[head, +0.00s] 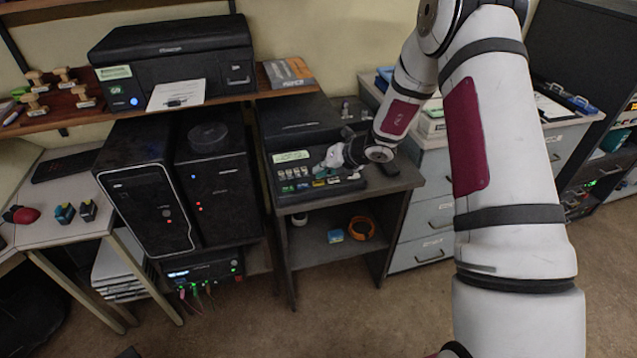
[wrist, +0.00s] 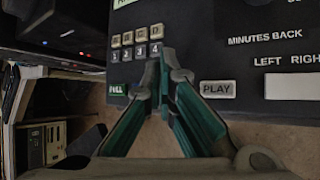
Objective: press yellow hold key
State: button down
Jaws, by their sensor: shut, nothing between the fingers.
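The dark console (head: 345,187) sits on the grey desk in the head view and fills the upper part of the wrist view (wrist: 205,60). Contact cannot be told. In the head view my gripper (head: 321,173) is over the console.
Black computer towers (head: 150,190) stand left of the desk (head: 400,178). A drawer cabinet (head: 425,215) stands to its right. A shelf with a printer (head: 175,60) is above left. An orange ring (head: 361,228) lies on the shelf under the desk.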

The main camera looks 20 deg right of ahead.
jog(key=shift+f, duration=0.15)
jog(key=shift+f, duration=0.3)
jog(key=shift+f+b, duration=0.35)
jog(key=shift+b, duration=0.1)
dwell(0.6)
jog(key=shift+r, duration=0.15)
jog(key=shift+r+p, duration=0.35)
jog(key=shift+r, duration=0.3)
jog(key=shift+r+p, duration=1.15)
jog(key=shift+r, duration=1.35)
notch_tip(320, 180, up, 8)
jog(key=p, duration=0.3)
send_over(321, 181)
